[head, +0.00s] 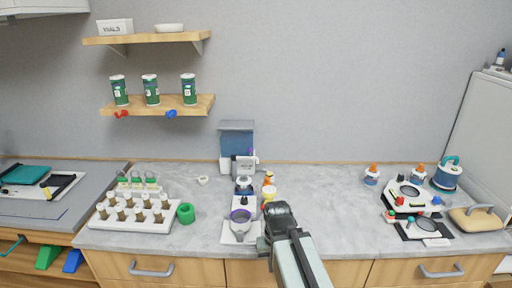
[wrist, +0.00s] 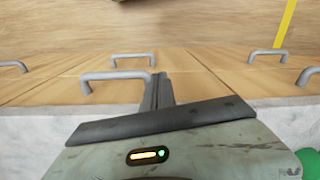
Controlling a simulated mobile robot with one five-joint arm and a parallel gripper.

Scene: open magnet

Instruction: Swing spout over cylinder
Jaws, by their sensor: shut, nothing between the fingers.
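A dispenser with a blue tank (head: 237,140) stands at the back middle of the counter in the head view. White and purple parts show just below the tank; I cannot tell which is the spout. In the wrist view my gripper (wrist: 158,85) is shut and empty, seen against the drawer fronts.
A white rack of small bottles (head: 135,218) and a green ring-like object (head: 186,213) stand to the left. White instruments (head: 408,198) stand at the right.

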